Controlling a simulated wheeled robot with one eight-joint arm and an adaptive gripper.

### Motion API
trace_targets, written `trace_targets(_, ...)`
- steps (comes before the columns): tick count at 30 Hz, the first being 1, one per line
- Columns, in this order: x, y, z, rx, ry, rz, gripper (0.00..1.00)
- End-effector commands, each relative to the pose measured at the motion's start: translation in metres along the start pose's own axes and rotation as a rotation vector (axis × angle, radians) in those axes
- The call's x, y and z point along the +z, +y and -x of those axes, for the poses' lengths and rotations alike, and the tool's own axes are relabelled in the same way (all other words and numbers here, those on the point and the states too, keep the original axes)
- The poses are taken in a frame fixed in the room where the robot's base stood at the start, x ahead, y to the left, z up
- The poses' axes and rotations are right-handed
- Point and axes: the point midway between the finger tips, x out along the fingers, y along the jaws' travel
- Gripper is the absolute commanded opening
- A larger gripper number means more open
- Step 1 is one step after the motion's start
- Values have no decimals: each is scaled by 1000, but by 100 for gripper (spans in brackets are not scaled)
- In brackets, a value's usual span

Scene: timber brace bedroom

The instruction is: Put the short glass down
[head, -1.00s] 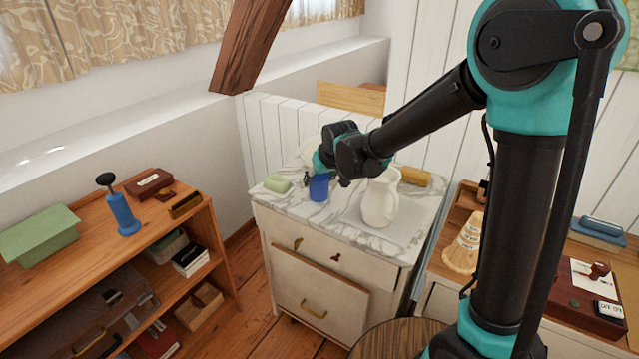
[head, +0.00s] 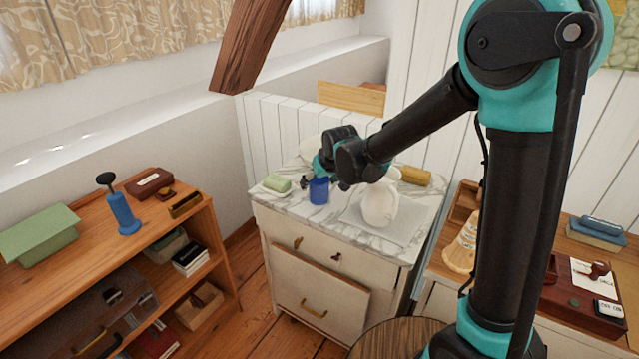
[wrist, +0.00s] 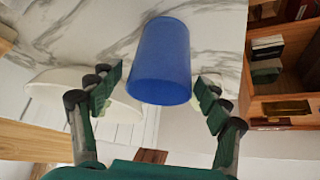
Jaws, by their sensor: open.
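The short glass is a blue cup (head: 319,190) standing upright on the marble top (head: 345,226) of the white cabinet. My gripper (head: 322,182) is just behind it, low over the marble, in the head view. In the wrist view the blue cup (wrist: 160,62) lies between and beyond the fingertips of my gripper (wrist: 158,88). The fingers are spread wide, with a gap on each side of the cup, and neither touches it.
A white pitcher (head: 380,203) stands right of the cup, close to my arm. A green soap bar (head: 277,184) lies on a dish to the left. A yellow roll (head: 414,175) lies at the back right. A white basin (wrist: 70,84) shows beside the fingers.

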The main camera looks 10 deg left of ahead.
Motion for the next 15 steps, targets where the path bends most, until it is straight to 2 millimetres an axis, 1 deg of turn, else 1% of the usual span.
trace_targets(5, -1, 0, 11, 0, 0, 0, 76)
trace_targets(8, -1, 0, 25, 0, 0, 0, 76)
trace_targets(15, 0, 0, 63, 0, 0, 0, 76)
